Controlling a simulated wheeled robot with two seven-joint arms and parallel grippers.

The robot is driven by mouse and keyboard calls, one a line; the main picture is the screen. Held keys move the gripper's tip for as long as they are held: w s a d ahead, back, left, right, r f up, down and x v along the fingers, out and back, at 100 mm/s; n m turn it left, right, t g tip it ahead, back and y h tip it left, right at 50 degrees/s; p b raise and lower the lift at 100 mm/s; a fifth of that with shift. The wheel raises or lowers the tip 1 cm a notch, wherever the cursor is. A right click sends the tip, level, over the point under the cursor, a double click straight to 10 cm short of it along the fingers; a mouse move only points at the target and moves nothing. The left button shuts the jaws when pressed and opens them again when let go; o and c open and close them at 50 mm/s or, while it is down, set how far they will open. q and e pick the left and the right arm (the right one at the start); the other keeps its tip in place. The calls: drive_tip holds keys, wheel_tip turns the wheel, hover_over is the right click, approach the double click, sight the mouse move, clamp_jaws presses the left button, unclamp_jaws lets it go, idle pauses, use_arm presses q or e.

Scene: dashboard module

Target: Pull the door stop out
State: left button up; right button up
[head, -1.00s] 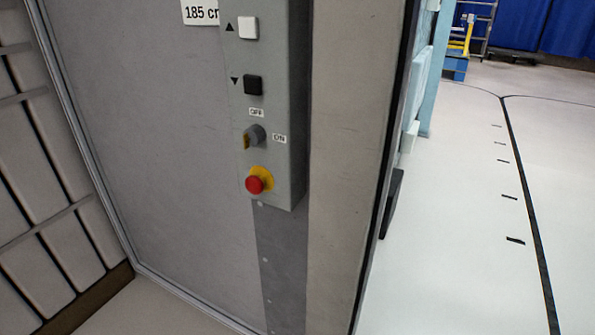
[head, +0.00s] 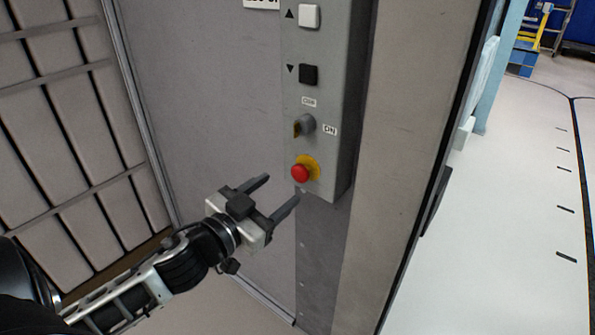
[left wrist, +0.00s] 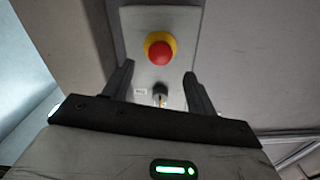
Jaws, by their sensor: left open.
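The red stop button (head: 300,173) with its yellow collar sits low on a grey control box (head: 346,110). It also shows in the left wrist view (left wrist: 159,52), between and beyond my fingers. My left gripper (head: 283,196) is open and empty, just left of and below the button in the head view, with its fingers pointing toward it. The fingers appear apart from the button. In the left wrist view my left gripper (left wrist: 160,80) shows both fingers spread. My right gripper is not in view.
Above the button are a grey rotary switch (head: 305,125), a black button (head: 308,75) and a white button (head: 310,16). A grey wall panel (head: 200,90) lies left of the box. Open floor (head: 500,200) is at the right.

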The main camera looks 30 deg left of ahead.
sight(297, 176)
use_arm(q)
drive_tip(key=w, duration=0.5)
drive_tip(key=w+p, duration=0.1)
drive_tip(key=w, duration=0.1)
drive_tip(key=shift+w+d, duration=0.25)
drive_tip(key=shift+d, duration=0.05)
clamp_jaws()
drive_tip(key=shift+s+p, duration=0.3)
drive_tip(key=shift+s, duration=0.25)
drive_tip(key=shift+w+f, duration=0.1)
drive_tip(key=shift+f, duration=0.05)
drive_tip(key=shift+c, duration=1.2)
unclamp_jaws()
drive_tip(key=shift+o, duration=1.2)
